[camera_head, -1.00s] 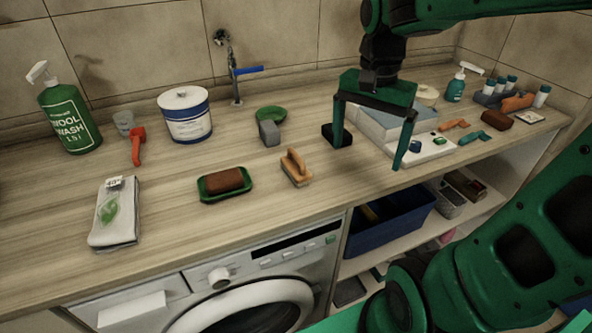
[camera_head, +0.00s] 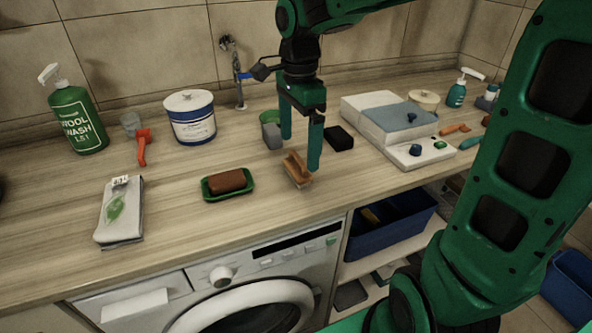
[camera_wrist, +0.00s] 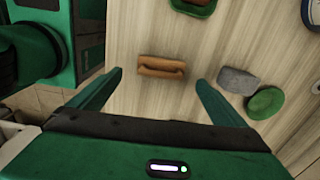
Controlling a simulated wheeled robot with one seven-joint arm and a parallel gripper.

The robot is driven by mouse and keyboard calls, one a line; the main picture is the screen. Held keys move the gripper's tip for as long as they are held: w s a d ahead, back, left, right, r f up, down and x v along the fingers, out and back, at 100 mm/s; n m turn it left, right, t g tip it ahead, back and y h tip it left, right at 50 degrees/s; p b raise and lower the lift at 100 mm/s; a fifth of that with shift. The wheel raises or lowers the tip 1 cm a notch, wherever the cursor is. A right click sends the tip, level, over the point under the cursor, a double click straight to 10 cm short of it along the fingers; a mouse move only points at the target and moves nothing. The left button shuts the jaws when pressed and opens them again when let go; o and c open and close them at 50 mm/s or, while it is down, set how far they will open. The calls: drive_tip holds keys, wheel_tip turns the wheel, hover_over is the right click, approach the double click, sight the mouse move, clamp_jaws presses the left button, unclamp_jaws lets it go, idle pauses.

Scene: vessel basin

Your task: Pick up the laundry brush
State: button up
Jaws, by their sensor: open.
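The laundry brush (camera_head: 296,168) is a wooden brush with a raised tan handle. It lies on the wooden counter (camera_head: 170,228) near the front edge, above the washing machine. In the wrist view the brush (camera_wrist: 163,67) lies crosswise, a little beyond the fingertips and roughly centred between them. My gripper (camera_head: 300,155) is open and points down close to the brush; its right finger partly overlaps the brush's right side in the head view. In the wrist view my gripper (camera_wrist: 160,77) has nothing between its fingers.
A soap dish (camera_head: 228,194) with a brown bar lies left of the brush. A grey block (camera_head: 272,136) and green bowl (camera_wrist: 265,103) are behind it. A black block (camera_head: 339,138) is to the right. The counter between brush and soap dish is clear.

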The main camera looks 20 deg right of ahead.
sight(297, 155)
drive_tip(key=shift+w+a+f, duration=0.1)
drive_tip(key=shift+w+f, duration=0.05)
drive_tip(key=shift+f, duration=2.8)
drive_tip(key=shift+c, duration=0.3)
drive_tip(key=c, duration=1.1)
